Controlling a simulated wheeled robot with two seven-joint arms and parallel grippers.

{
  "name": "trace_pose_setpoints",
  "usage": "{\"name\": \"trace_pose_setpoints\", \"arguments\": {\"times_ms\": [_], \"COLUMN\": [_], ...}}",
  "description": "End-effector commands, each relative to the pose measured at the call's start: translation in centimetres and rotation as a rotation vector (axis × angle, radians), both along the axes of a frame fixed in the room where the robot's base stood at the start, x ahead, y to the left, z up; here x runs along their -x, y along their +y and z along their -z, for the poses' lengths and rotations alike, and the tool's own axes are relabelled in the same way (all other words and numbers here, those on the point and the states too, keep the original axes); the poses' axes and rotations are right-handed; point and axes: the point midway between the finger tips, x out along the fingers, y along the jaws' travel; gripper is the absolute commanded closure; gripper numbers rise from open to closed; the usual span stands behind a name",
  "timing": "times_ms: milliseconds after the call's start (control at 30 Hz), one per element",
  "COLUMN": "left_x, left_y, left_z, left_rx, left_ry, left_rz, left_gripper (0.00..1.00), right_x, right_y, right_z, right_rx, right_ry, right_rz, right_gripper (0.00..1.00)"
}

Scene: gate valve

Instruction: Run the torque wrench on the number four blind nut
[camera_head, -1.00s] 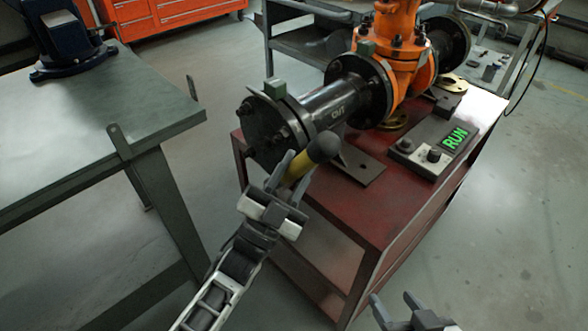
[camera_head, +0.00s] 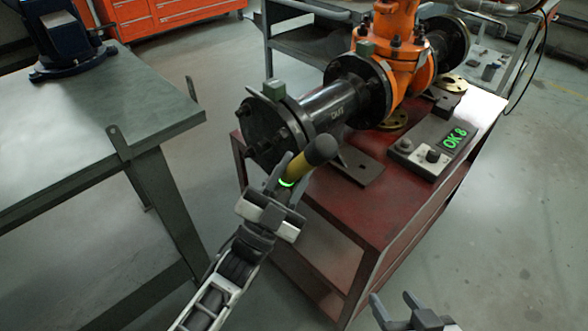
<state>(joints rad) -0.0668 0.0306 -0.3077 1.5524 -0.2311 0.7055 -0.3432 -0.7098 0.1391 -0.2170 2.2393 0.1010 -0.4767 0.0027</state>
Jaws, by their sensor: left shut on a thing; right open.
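My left gripper (camera_head: 284,181) is shut on the yellow and black torque wrench (camera_head: 308,161), just in front of the blind flange. A green ring glows on the wrench beside the fingers. The blind flange (camera_head: 262,137) with several dark nuts closes the near end of the black pipe (camera_head: 325,106). The wrench's far end is hidden by the gripper, so I cannot tell which nut it touches. A display box (camera_head: 428,150) on the red cart shows green text like "OK 8". My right gripper (camera_head: 397,306) is open and empty at the bottom right.
The orange valve body (camera_head: 392,50) stands on the red cart (camera_head: 345,205). A grey-green workbench (camera_head: 90,105) with a blue vise (camera_head: 68,42) is on the left. An orange tool cabinet (camera_head: 165,12) is at the back. Floor on the right is clear.

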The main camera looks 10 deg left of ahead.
Motion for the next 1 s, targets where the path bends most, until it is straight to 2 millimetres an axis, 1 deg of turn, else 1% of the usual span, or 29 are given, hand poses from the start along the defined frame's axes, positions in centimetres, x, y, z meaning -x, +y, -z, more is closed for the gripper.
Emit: {"name": "trace_pose_setpoints", "arguments": {"times_ms": [33, 700, 1000], "left_x": [0.2, 2.9, 3.3], "left_y": [0.2, 2.3, 2.6], "left_z": [-0.5, -0.5, -0.4], "left_rx": [0.003, 0.004, 0.004], "left_ry": [-0.009, -0.009, -0.009], "left_rz": [0.0, -0.001, -0.001], "left_gripper": [1.0, 1.0, 1.0], "right_x": [0.0, 0.0, 0.0], "right_y": [0.0, 0.0, 0.0], "right_z": [-0.2, -1.6, -1.8], "right_rx": [0.0, 0.0, 0.0], "right_ry": [0.0, 0.0, -0.001], "right_rz": [0.0, 0.0, 0.0], "right_gripper": [0.5, 0.5, 0.5]}}
